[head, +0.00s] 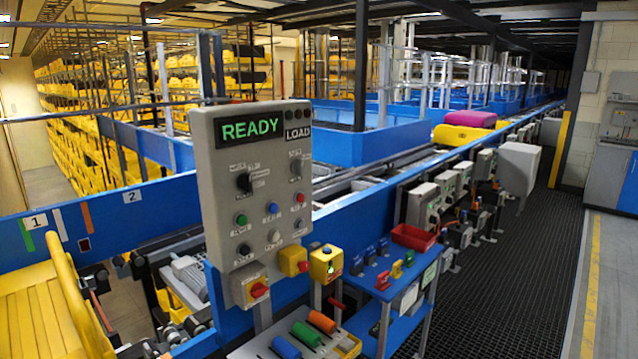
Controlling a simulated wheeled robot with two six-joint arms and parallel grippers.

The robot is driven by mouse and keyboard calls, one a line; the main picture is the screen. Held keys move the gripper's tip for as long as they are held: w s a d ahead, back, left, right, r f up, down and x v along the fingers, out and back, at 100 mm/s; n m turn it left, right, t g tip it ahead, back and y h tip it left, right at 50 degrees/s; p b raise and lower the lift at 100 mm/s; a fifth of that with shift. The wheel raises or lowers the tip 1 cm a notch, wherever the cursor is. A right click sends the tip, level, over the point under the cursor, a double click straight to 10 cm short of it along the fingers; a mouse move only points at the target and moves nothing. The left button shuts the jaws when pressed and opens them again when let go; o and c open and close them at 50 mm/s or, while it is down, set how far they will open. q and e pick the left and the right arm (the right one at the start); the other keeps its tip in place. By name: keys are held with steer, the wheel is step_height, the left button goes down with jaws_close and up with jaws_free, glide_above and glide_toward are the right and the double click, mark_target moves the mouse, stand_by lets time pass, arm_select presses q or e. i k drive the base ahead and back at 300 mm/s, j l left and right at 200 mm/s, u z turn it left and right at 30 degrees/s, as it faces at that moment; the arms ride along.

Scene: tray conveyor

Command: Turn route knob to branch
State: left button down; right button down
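A grey control panel (222,160) stands upright left of centre beside the blue conveyor. Its green display reads READY, with LOAD beside it. A black rotary knob (244,183) sits at the upper left of its face, and a grey rotary knob (296,167) at the upper right. Their labels are too small to read, so I cannot tell which is the route knob or where either points. Below are a green button (241,219), a blue button (272,208), a red button (300,198) and several others. Neither of my grippers is in view.
A blue stand (380,284) with a red bin (413,237) is to the right. A yellow tray (30,310) is at left. The dark walkway (500,285) is clear.

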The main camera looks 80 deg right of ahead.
mark_target(245, 181)
steer(key=z, duration=2.35)
